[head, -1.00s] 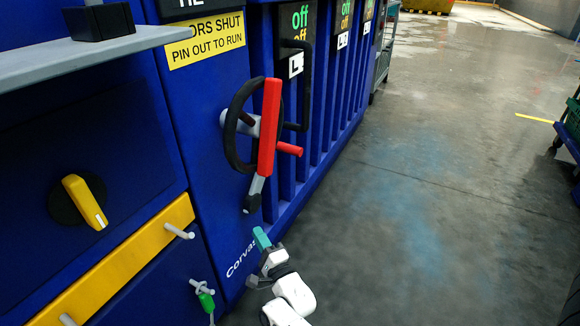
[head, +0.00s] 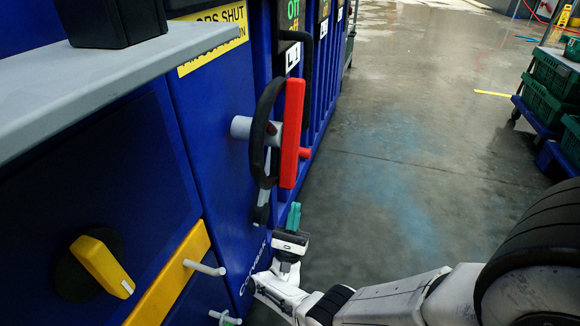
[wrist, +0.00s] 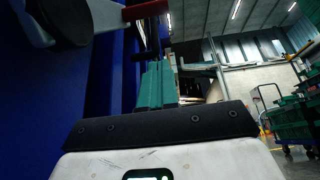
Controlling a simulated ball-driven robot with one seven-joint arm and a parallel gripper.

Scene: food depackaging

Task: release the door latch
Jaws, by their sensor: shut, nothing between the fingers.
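The door latch is a red lever (head: 291,135) standing upright beside a black ring handwheel (head: 258,140) on the blue machine front. A short red peg (head: 306,153) sticks out to its right. My gripper (head: 293,214) is just below and right of the lever, its teal fingers shut and pointing up, with nothing between them. In the head view it looks apart from the lever. The wrist view shows the teal fingers (wrist: 157,86) together, with a red part (wrist: 145,10) above them and a dark rounded part at upper left.
A yellow knob (head: 101,265) and a yellow bar (head: 180,270) with grey pegs are at lower left. A grey shelf (head: 110,75) juts out above. Green crates (head: 552,75) on a trolley stand at right. The floor between is open.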

